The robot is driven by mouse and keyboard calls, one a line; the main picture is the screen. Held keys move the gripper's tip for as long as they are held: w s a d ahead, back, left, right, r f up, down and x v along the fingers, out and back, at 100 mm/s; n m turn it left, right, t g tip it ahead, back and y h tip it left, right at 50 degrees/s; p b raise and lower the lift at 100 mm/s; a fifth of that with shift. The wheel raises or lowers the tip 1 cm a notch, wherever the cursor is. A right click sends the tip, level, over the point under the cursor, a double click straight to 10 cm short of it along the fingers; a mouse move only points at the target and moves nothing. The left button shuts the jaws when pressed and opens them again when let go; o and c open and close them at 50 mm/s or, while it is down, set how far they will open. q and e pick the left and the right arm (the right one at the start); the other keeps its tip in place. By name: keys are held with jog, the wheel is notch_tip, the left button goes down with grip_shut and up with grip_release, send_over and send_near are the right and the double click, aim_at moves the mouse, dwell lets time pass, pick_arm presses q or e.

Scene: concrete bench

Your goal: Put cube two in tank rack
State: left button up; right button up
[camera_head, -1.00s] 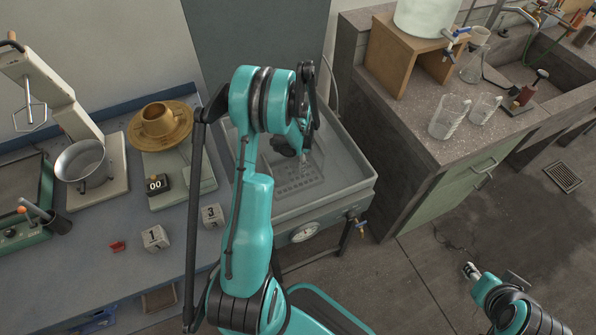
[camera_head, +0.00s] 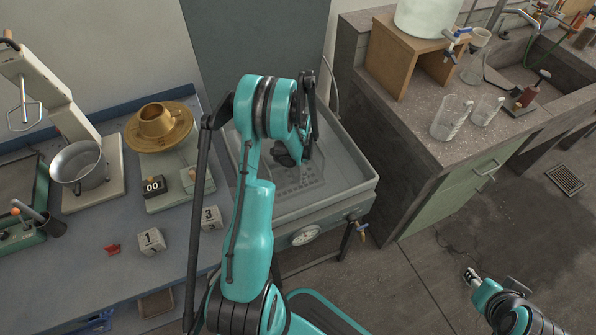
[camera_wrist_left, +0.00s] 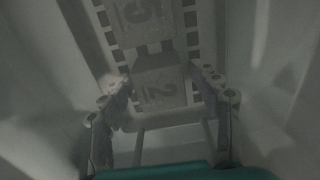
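Cube two (camera_wrist_left: 159,88), a pale block marked "2", lies between the two fingers of my left gripper (camera_wrist_left: 162,84) in the dim left wrist view. The fingers are spread, one on each side; a gap shows at the right, and contact at the left is unclear. A slotted pale rack (camera_wrist_left: 206,40) lies around and under it, with a cube marked "5" (camera_wrist_left: 142,18) beside it. How deep cube two sits is unclear. In the head view my left arm reaches into the grey tank (camera_head: 352,172), hiding much of the rack (camera_head: 292,190). My right gripper (camera_head: 470,275) is over the floor, small.
Cubes marked "1" (camera_head: 151,242) and "3" (camera_head: 211,218) and a red piece (camera_head: 112,249) lie on the blue bench (camera_head: 75,285). Glass beakers (camera_head: 452,117) stand on the right counter.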

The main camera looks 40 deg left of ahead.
aim_at(298, 169)
pick_arm(q)
notch_tip(298, 169, up, 11)
jog(key=p, duration=0.4)
jog(key=shift+r, duration=0.1)
jog(key=s+d+r+n+t, duration=0.1)
jog(key=s+d+r+t, duration=0.1)
jog(key=d+r, duration=0.6)
jog(key=s+d+r+n+t, duration=0.1)
jog(key=s+d+r+n, duration=0.1)
jog(key=d+r, duration=0.55)
jog(key=s+d+r+n+t, duration=0.2)
jog(key=s+d+r+t, duration=0.2)
jog(key=s+d, duration=0.4)
jog(key=shift+p+v, duration=0.35)
jog(key=shift+v, duration=0.8)
jog(key=shift+s+f, duration=0.1)
